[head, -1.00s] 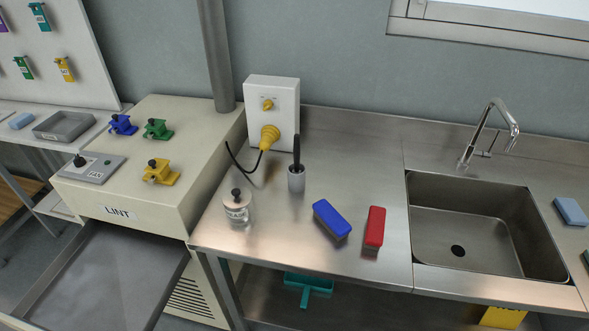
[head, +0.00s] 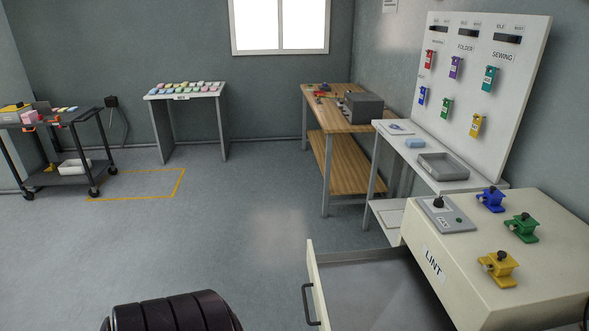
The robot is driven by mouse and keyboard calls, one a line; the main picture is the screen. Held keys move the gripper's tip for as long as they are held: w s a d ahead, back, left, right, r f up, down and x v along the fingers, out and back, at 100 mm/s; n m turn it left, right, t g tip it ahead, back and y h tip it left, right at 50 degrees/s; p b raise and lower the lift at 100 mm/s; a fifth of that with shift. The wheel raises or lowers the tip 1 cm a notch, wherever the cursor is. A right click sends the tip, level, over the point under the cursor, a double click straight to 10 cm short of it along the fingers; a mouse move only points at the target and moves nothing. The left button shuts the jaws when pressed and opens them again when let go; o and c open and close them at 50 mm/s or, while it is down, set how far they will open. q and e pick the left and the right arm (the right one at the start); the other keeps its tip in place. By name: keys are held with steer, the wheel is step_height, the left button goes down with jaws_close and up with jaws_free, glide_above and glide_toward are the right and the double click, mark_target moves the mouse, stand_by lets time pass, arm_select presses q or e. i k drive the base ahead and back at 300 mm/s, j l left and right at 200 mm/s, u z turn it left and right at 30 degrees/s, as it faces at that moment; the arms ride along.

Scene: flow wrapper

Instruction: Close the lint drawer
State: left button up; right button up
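The lint drawer (head: 372,290) is pulled out to the left from the cream cabinet marked LINT (head: 530,285), at the lower right of the head view. Its grey inside shows and looks empty. Its cream front panel (head: 317,290) carries a dark bar handle (head: 309,304) on the outer face. The lower part of the drawer is cut off by the frame edge. A dark ribbed rounded part, apparently mine, shows at the bottom left of the drawer, apart from it. Neither gripper is in view.
On the cabinet top are a control box (head: 445,215) and blue (head: 491,199), green (head: 522,228) and yellow (head: 498,268) clamp-like devices. A white table (head: 440,180) and a wooden bench (head: 335,120) stand behind. A cart (head: 60,150) is far left. The floor (head: 200,235) left of the drawer is clear.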

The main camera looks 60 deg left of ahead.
mark_target(387, 289)
steer(key=u, duration=1.65)
